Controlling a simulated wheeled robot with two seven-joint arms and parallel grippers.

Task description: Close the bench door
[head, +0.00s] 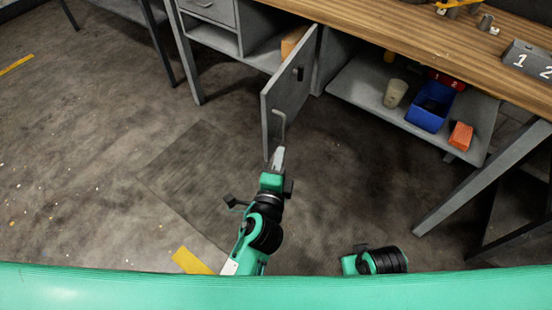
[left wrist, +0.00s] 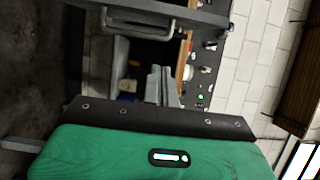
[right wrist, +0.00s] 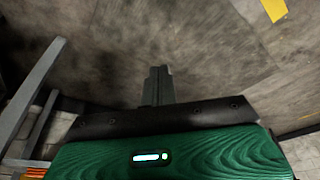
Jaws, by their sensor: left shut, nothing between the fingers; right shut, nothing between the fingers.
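The grey bench door (head: 288,92) stands swung open, out from the cabinet under the wooden-topped bench. Its bar handle (head: 282,126) is on the face turned to the right. My left gripper (head: 279,156) is shut and empty, just below the handle near the door's outer edge. Whether it touches the door I cannot tell. In the left wrist view the door's handle (left wrist: 145,28) shows beyond the shut fingers (left wrist: 161,84). My right gripper (right wrist: 158,84) is shut and empty over bare floor. In the head view only part of the right arm shows, low down.
The cabinet opening holds a brown box (head: 292,42). On the shelf (head: 353,91) to the right are a beige cup (head: 395,93), a blue bin (head: 429,108) and an orange block (head: 460,136). A bench leg (head: 480,184) slants down at right. The floor left of the door is clear.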

